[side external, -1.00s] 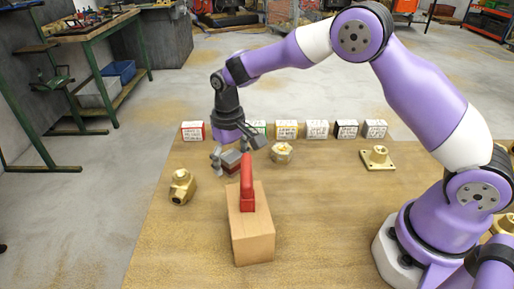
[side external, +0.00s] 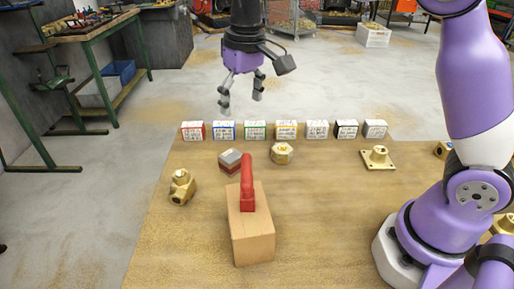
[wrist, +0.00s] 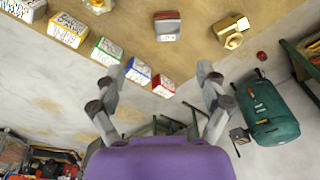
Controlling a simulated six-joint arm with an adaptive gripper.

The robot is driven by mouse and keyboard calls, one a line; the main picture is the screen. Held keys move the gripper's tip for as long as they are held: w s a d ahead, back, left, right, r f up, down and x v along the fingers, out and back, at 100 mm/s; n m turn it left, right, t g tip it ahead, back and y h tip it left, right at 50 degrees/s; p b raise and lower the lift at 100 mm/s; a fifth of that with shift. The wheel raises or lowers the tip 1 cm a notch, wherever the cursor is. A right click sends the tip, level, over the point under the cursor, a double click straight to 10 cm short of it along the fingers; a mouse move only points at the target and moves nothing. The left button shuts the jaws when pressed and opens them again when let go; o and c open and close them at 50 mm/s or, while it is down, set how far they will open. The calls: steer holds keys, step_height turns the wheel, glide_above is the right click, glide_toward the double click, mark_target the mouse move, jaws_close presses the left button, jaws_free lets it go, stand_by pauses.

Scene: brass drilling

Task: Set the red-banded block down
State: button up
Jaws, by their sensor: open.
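The red-banded block (side external: 230,162) is a small grey block with a red-brown band. It rests on the wooden table behind the red-handled block and apart from my gripper. It also shows in the wrist view (wrist: 167,27) near the top. My gripper (side external: 241,103) is open and empty, raised well above the table's far edge.
A wooden block with a red handle (side external: 251,230) stands at the front. Brass fittings lie at the left (side external: 182,187), centre (side external: 282,153) and right (side external: 378,158). A row of several colour-edged label boxes (side external: 286,130) lines the far edge. The table's middle right is clear.

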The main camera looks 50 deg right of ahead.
steer(key=s+d+t, duration=0.2)
steer(key=s, duration=0.6)
steer(key=s+d+t, duration=0.2)
steer(key=s+d, duration=0.1)
steer(key=s, duration=0.6)
steer(key=shift+r+t, duration=0.3)
steer(key=shift+r, duration=0.1)
